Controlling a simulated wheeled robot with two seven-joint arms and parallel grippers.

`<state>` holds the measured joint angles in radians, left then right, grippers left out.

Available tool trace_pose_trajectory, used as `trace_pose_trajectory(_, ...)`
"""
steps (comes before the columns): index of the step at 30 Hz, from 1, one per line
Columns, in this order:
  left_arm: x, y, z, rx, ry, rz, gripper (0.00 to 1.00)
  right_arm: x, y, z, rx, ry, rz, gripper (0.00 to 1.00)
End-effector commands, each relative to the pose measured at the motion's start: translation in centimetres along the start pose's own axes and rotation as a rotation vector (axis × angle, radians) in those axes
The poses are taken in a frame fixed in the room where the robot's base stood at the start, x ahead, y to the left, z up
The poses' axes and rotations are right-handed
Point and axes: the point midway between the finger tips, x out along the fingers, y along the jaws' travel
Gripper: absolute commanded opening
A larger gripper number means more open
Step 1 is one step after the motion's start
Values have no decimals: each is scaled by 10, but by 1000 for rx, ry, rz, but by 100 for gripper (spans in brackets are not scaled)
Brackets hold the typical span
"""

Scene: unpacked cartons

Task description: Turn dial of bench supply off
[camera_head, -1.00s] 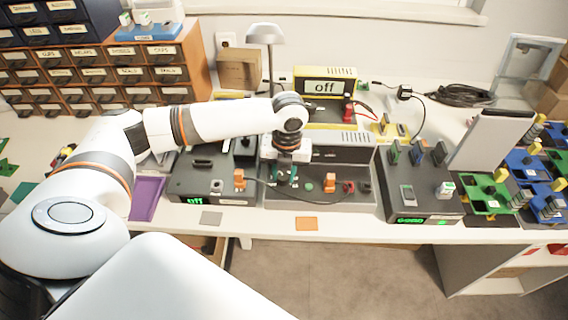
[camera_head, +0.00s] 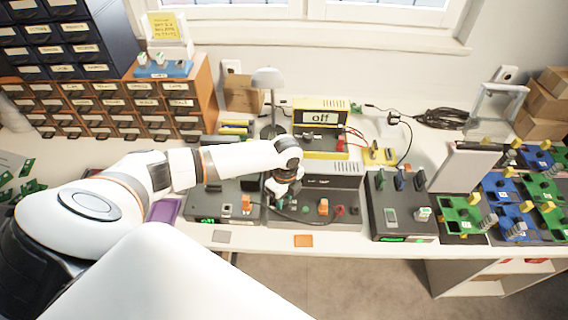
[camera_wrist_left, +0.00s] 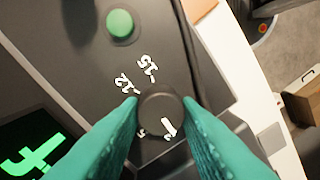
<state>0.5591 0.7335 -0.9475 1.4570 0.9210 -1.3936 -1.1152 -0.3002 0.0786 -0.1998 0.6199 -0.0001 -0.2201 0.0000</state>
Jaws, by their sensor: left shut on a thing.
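My left gripper (camera_head: 281,192) reaches down over the middle grey instrument (camera_head: 335,212). In the left wrist view its teal fingers (camera_wrist_left: 160,120) stand on both sides of a round black dial (camera_wrist_left: 158,102), shut on it. The dial's white pointer mark points down and to the right. White figures 12 and 15 are printed beside the dial, and a 5 is partly hidden by the fingers. A green button (camera_wrist_left: 120,23) sits near the dial. Part of a green lit display (camera_wrist_left: 32,150) shows at lower left. My right gripper is out of view.
A yellow-framed instrument (camera_head: 320,117) behind reads "off". A dark box (camera_head: 222,205) stands left, another with slots (camera_head: 400,212) right. Drawers (camera_head: 130,105) fill the back left, a lamp (camera_head: 268,78) the back middle.

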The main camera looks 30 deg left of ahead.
Motion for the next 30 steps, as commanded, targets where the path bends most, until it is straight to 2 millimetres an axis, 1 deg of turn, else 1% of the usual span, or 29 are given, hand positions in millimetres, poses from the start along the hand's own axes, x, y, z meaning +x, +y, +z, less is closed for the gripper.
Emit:
trace_pose_trajectory(1, -6, 0, -1, -45, 0, -1, 7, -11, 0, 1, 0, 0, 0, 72)
trace_pose_trajectory(3, -6, 0, -1, -107, -3, -1, 7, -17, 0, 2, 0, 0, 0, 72)
trace_pose_trajectory(12, -4, 0, -2, -330, -14, 0, 7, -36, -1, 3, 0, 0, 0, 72)
trace_pose_trajectory(21, -2, 0, -2, -449, -20, 3, 7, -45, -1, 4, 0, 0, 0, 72)
trace_pose_trajectory(30, -1, 0, -3, -478, -21, 3, 7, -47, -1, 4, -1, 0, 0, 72)
